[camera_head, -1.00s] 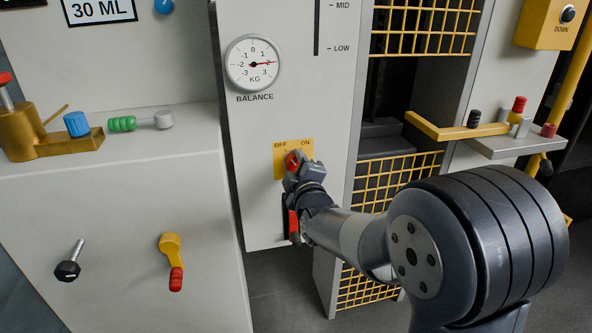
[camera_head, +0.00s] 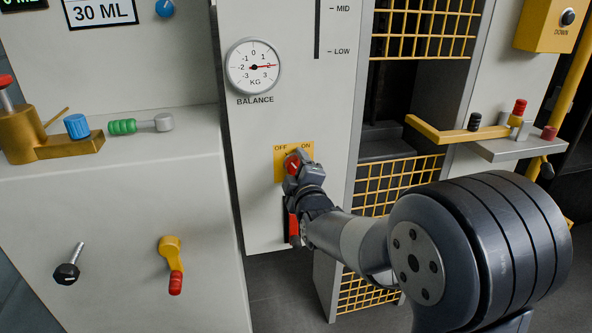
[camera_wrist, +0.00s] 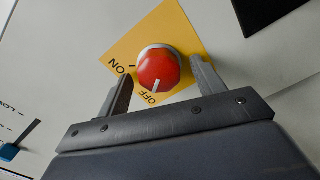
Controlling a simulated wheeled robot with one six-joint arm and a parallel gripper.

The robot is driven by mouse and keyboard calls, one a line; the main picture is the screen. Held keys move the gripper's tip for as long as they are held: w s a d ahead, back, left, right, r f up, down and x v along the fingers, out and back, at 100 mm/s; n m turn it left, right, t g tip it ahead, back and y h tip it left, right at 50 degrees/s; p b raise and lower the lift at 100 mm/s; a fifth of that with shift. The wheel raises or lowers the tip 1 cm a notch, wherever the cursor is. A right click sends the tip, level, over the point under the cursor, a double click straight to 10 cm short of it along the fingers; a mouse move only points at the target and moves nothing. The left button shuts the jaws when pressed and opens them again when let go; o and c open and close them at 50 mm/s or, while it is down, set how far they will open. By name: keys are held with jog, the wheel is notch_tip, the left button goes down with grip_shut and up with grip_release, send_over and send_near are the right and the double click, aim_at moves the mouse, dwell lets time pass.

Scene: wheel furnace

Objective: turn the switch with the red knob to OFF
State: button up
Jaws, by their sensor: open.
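The red knob (camera_head: 292,163) sits on a yellow plate (camera_head: 307,149) marked OFF at left and ON at right, on the white panel below the balance dial. In the wrist view the knob (camera_wrist: 158,66) is round and red, and its white pointer mark points at the word OFF on the plate (camera_wrist: 178,25). My gripper (camera_wrist: 161,72) is open, with one finger on each side of the knob. The right finger is close beside the knob; contact cannot be told. In the head view my gripper (camera_head: 297,171) hides part of the knob and plate.
A balance dial (camera_head: 253,66) is above the plate. A white counter block (camera_head: 120,210) with a yellow lever (camera_head: 171,262) stands at left. Yellow mesh (camera_head: 400,178) and a shelf (camera_head: 500,148) with a yellow bar are at right. A blue slider (camera_wrist: 9,152) shows in the wrist view.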

jog(key=p+v, duration=0.1)
jog(key=v, duration=1)
jog(key=shift+w, duration=0.15)
jog(key=b+x, duration=0.1)
jog(key=x, duration=0.9)
jog(key=shift+w+a, duration=0.15)
jog(key=shift+w, duration=0.2)
jog(key=shift+s, duration=0.1)
